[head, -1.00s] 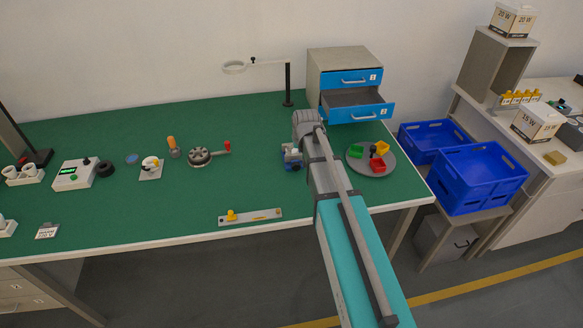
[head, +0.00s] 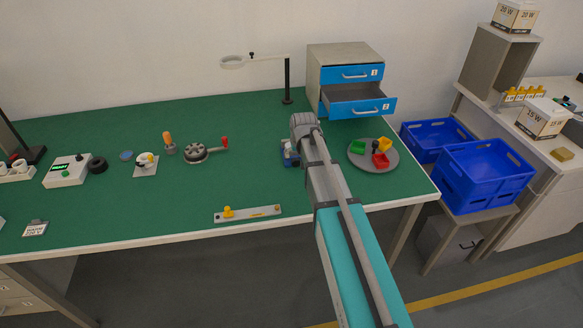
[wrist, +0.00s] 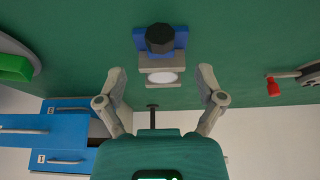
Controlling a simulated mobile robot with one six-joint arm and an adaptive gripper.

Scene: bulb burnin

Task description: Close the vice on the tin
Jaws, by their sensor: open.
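The vice (wrist: 181,38) shows in the wrist view at the upper middle, with a blue body, a dark round part on top and grey jaw blocks. A pale, shiny oval (wrist: 162,78) lies at the grey blocks; it may be the tin, but I cannot tell for sure. My gripper (wrist: 162,75) is open, its two fingers spread to the left and right of the grey blocks, apart from them. In the head view the vice (head: 286,153) is partly hidden behind my arm on the green bench, and the fingers cannot be made out.
A round tray (head: 390,164) with coloured bins stands right of the vice. A drawer cabinet (head: 345,58) with its lower drawer open is behind, beside a lamp stand (head: 288,75). A red-handled crank wheel (head: 196,153) is left. Bare bench lies between wheel and vice.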

